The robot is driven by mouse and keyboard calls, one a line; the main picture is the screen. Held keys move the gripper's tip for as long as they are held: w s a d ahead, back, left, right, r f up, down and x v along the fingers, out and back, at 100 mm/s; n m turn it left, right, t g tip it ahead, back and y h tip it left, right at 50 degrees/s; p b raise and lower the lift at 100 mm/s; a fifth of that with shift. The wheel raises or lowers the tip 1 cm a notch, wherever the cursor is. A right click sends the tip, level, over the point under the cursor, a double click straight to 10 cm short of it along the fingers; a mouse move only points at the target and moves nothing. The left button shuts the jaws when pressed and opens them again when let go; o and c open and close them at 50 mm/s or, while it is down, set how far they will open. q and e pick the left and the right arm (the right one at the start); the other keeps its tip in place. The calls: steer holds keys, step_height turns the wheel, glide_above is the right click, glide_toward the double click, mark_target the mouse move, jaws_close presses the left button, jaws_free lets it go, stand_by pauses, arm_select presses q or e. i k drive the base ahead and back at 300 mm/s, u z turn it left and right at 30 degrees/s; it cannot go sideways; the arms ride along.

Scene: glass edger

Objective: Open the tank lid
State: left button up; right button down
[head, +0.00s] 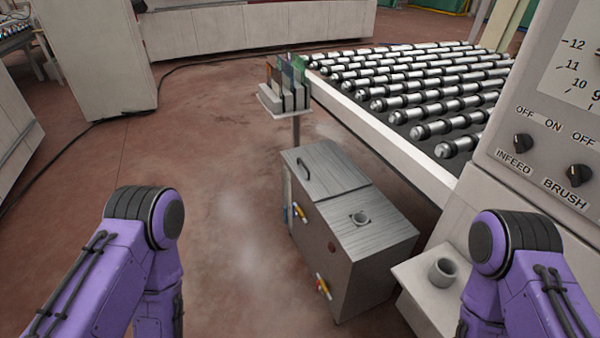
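The tank (370,272) is a grey brushed-metal box standing on the floor in the middle of the head view. Its lid (327,168) covers the far part of the top and lies flat and closed. A dark bar handle (304,168) sits near the lid's left edge. The near part of the top has a short round neck (360,218). My purple arms come in at the lower left and lower right, both apart from the tank. Neither gripper shows in the head view.
A roller conveyor (420,90) runs behind and right of the tank. A post-mounted rack (285,98) with coloured plates stands behind it. A control panel (550,150) with knobs and a shelf with a grey cup (442,272) are at right. The floor left of the tank is clear.

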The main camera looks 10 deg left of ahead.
mark_target(324, 171)
steer(key=u, duration=0.45)
steer(key=k, duration=0.65)
steer(key=u, duration=0.8)
steer(key=i, duration=1.4)
steer(key=z, duration=0.5)
steer(key=i, duration=0.85)
steer(key=z, duration=1.4)
steer(key=i, duration=0.7)
steer(key=z, duration=0.75)
